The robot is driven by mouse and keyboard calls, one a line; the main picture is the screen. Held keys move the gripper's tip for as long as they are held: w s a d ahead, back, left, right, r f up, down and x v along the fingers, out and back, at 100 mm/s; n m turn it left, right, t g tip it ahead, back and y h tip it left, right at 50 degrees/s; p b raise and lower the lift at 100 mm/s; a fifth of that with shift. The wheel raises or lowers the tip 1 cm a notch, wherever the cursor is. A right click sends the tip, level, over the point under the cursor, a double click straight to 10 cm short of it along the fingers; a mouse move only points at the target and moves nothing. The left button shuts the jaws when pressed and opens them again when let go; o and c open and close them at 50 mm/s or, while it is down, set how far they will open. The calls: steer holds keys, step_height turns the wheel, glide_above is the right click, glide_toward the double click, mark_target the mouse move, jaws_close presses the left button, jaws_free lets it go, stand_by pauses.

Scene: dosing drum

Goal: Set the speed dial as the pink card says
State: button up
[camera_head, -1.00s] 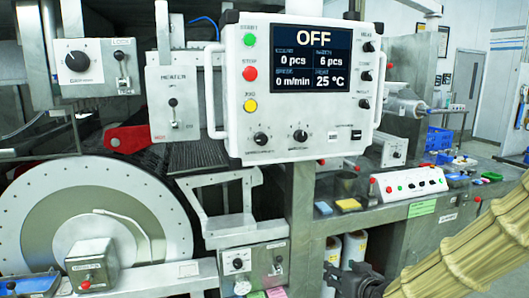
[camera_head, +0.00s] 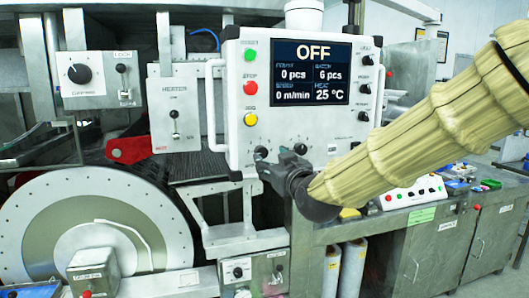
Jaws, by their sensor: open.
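The white control panel (camera_head: 238,100) has a screen (camera_head: 311,72) reading OFF, 0 pcs, 6 pcs, 0 m/min and 25 °C. Two black dials sit along its lower edge, a left dial (camera_head: 261,153) and a right dial (camera_head: 300,148). Their labels are too small to read, so I cannot tell which is the speed dial. My gripper (camera_head: 268,170) is open in front of the panel's lower edge, close to the left dial and partly over the area between the dials. Contact cannot be told. No pink card can be made out clearly now.
Green (camera_head: 250,55), red (camera_head: 250,88) and yellow (camera_head: 250,119) buttons line the panel's left side, beside a white handle (camera_head: 212,105). More knobs line its right side. A large drum (camera_head: 30,225) stands lower left. A smaller dial box (camera_head: 237,270) is below.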

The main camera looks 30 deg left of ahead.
mark_target(263, 153)
steer(key=p+x, duration=0.1)
steer(key=x, duration=0.5)
steer(key=shift+w+a+p, duration=0.15)
steer(key=shift+a+p, duration=0.1)
steer(key=shift+p, duration=0.05)
steer(key=c, duration=1)
